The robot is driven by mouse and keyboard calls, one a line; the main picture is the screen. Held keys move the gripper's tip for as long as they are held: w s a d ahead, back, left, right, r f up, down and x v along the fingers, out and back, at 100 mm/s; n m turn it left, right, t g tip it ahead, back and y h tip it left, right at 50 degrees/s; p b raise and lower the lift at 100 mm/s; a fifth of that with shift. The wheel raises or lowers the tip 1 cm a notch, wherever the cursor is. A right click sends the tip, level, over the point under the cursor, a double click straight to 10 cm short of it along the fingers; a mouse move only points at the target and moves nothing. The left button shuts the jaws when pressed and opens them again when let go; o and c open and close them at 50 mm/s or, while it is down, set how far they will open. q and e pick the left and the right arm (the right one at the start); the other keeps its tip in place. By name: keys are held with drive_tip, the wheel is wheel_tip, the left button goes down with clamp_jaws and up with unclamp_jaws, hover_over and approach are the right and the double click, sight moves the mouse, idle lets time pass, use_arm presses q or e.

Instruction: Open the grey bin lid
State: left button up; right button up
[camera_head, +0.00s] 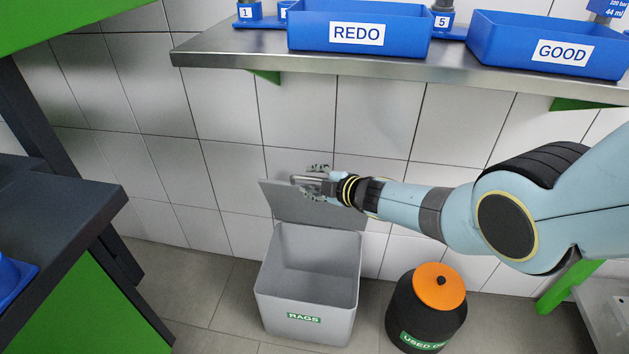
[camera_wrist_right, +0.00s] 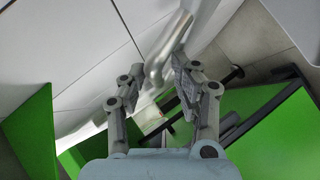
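The grey bin (camera_head: 307,308) with a green RAGS label stands on the floor against the tiled wall, and its empty-looking inside shows. Its grey lid (camera_head: 300,211) is raised at the back, tilted up near the wall. My right gripper (camera_head: 312,182) is at the lid's upper edge and hides part of it. A metal handle (camera_wrist_right: 166,50) shows in the right wrist view, reaching in towards the space between my right gripper's fingers (camera_wrist_right: 157,80). These fingers are apart, with visible gaps beside the handle. My left gripper is not in view.
A black drum with an orange lid (camera_head: 440,287) stands right of the bin. A metal shelf (camera_head: 270,60) with blue REDO (camera_head: 390,45) and GOOD (camera_head: 510,57) boxes hangs above. A dark bench (camera_head: 70,210) is at left. Floor left of the bin is clear.

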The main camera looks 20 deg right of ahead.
drive_tip(key=shift+s+d+f, duration=0.1)
drive_tip(key=shift+s+f, duration=0.05)
drive_tip(key=shift+s, duration=0.1)
drive_tip(key=v, duration=1.1)
drive_tip(key=shift+s+r, duration=0.25)
drive_tip(key=shift+s, duration=0.05)
